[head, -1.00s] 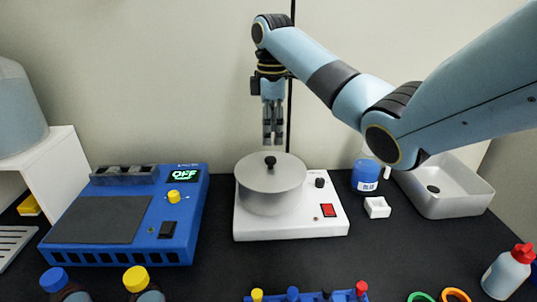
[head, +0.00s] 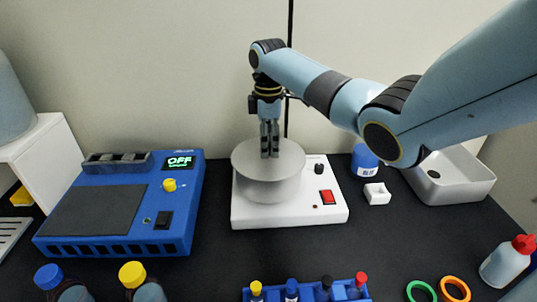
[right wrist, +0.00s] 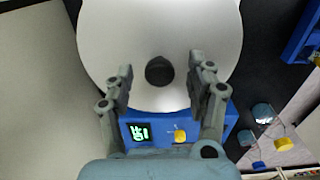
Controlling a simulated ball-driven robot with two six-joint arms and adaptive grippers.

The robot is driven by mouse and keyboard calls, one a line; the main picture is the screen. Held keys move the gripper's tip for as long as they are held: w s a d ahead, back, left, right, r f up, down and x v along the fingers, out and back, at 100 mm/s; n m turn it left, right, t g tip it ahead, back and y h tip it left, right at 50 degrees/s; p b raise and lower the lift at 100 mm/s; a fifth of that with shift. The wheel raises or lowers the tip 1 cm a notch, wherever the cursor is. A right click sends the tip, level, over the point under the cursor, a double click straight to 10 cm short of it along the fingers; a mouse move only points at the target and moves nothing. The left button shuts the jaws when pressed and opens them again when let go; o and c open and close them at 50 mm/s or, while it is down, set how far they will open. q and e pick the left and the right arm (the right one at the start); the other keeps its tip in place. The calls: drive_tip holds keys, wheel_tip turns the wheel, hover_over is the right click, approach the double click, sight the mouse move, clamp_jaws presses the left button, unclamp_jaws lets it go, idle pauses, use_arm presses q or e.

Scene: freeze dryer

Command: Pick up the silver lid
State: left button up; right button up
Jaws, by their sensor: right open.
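The silver lid (head: 248,160) sits on a round pot (head: 268,188) on the white hot plate (head: 290,213) in the head view. My right gripper (head: 269,155) points straight down over the lid's middle and hides its black knob there. In the right wrist view the lid (right wrist: 190,40) fills the top middle, and its dark knob (right wrist: 159,71) shows between the two fingers of the open right gripper (right wrist: 160,82). The fingers are apart from the knob on both sides. My left gripper is not in view.
A blue device (head: 125,205) with a green OFF display stands left of the hot plate. A small white box (head: 377,193), a blue-capped jar (head: 365,160) and a metal basin (head: 450,180) stand to the right. A blue tube rack (head: 308,294) is in front.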

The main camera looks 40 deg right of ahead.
drive_tip(key=shift+f, duration=0.85)
clamp_jaws()
